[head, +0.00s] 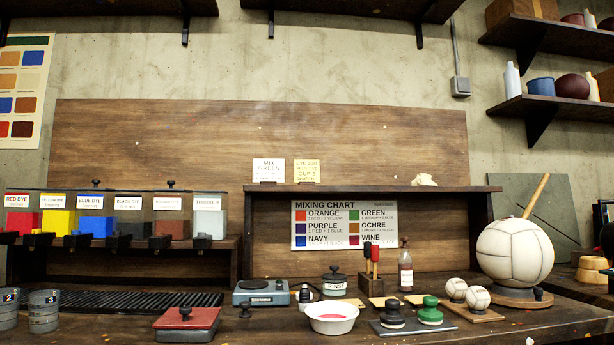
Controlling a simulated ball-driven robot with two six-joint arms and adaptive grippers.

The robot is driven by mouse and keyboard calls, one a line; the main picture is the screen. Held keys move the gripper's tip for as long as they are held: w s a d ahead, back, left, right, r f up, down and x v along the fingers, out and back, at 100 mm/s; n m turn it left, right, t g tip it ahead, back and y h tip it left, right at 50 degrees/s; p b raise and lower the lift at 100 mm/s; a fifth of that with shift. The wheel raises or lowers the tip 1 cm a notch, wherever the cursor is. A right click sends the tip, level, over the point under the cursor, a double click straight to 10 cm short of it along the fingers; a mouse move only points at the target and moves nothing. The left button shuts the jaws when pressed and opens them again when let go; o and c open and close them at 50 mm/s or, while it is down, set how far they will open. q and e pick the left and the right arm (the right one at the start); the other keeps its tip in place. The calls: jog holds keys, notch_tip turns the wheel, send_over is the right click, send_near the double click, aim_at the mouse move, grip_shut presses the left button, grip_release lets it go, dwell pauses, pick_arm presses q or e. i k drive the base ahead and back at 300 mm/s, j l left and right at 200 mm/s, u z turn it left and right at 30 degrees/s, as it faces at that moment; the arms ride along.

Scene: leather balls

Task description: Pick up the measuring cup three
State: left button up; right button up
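Measuring cup three (44,318) is a small grey cup marked "3". It stands upright on the bench at the front left of the head view. A matching grey cup marked "2" (8,320) stands just left of it, partly cut off by the picture's left edge. Neither of my grippers shows in the head view.
A red-lidded box (187,321) stands right of the cups, with a slatted dark rack (135,299) behind. Dye bins (97,227) line a raised shelf. A scale (261,292), white bowl (332,322) and large leather ball (515,252) stand farther right.

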aim_at(43, 306)
jog(key=u, duration=1.25)
